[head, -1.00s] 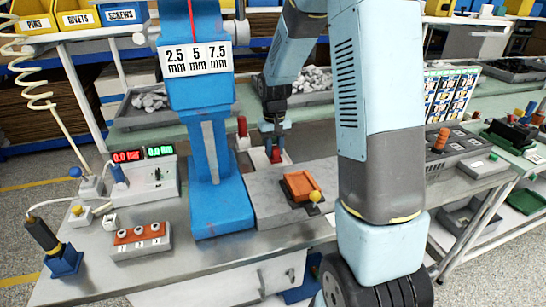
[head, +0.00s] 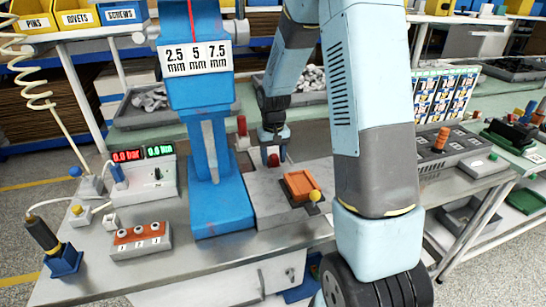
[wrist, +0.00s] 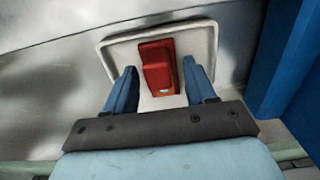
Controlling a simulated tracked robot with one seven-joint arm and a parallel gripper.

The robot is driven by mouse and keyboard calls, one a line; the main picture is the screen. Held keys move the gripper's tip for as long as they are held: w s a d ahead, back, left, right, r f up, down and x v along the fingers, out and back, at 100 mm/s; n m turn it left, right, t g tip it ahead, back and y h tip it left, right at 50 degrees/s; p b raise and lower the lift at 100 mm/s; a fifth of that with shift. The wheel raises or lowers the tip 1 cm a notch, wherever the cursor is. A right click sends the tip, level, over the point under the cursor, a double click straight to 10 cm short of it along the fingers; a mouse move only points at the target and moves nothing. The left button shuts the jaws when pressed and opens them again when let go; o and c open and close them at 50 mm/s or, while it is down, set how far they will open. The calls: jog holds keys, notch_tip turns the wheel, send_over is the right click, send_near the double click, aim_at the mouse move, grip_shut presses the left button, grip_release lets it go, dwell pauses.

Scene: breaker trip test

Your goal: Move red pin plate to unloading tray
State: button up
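The red pin plate (wrist: 158,68) lies in a shallow pale tray (wrist: 108,50) with a raised rim in the wrist view; I cannot tell whether this is the unloading tray. In the head view the red piece (head: 273,160) shows low between my fingertips, behind the grey block. My gripper (wrist: 160,85) is open, with one blue finger on each side of the red piece and visible gaps to it. In the head view my gripper (head: 272,153) hangs down just right of the blue press column. The piece's underside is hidden.
The blue press (head: 213,190) stands close left of my gripper. An orange part (head: 299,184) sits on the grey block (head: 270,205) in front, beside a yellow ball knob (head: 314,196). A red-topped piece (head: 242,126) stands behind the press. A three-button box (head: 140,242) is at front left.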

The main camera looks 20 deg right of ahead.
jog(key=shift+r, duration=0.1)
notch_tip(320, 180, up, 11)
jog(key=s+r+t, duration=0.3)
jog(key=s+r, duration=1)
jog(key=s, duration=0.1)
jog(key=s+r+t, duration=0.2)
jog(key=s, duration=1.2)
jog(key=shift+s+r+t, duration=0.15)
jog(key=shift+s+t, duration=0.05)
jog(key=shift+t, duration=0.1)
